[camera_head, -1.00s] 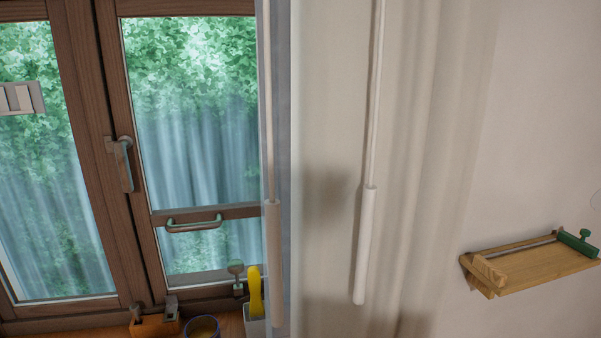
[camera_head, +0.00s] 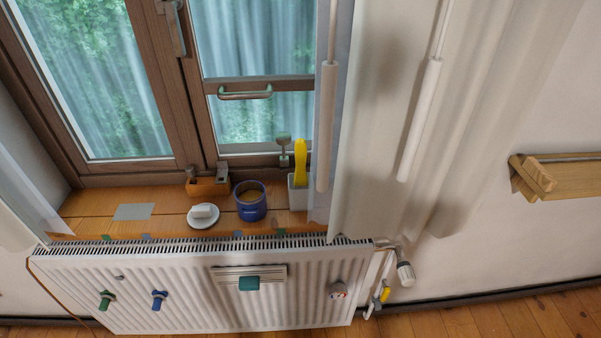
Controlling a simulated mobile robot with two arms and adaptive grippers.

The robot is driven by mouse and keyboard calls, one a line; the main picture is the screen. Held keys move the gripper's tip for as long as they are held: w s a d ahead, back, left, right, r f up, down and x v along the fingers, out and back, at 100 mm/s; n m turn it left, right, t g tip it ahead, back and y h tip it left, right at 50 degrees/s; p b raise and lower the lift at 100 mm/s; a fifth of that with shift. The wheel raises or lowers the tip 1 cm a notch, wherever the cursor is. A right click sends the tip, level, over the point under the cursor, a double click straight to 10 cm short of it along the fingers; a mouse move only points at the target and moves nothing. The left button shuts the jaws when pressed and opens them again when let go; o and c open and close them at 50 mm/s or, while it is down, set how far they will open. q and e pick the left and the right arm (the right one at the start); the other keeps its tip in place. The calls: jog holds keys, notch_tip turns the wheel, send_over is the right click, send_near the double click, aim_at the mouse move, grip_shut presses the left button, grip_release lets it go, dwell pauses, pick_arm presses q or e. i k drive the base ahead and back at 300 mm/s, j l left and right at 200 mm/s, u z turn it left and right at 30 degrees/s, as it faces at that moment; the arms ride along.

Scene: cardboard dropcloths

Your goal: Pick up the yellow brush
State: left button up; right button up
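The yellow brush (camera_head: 300,161) stands upright in a small white-grey holder (camera_head: 298,195) at the right end of the wooden windowsill. Only its yellow upper part shows; its lower end is hidden in the holder. The edge of the curtain and a white hanging rod are close on its right. Neither of my grippers is in view.
A blue pot (camera_head: 251,204), a white dish (camera_head: 203,216) and an orange-brown block (camera_head: 208,187) are on the sill (camera_head: 160,204). A white radiator (camera_head: 190,290) is below it. A white curtain (camera_head: 400,130) hangs at right, and a wooden shelf (camera_head: 560,180) is on the wall.

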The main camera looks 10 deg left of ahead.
aim_at(300, 182)
jog(key=u, duration=1.05)
jog(key=j+z, duration=0.15)
jog(key=j, duration=1.25)
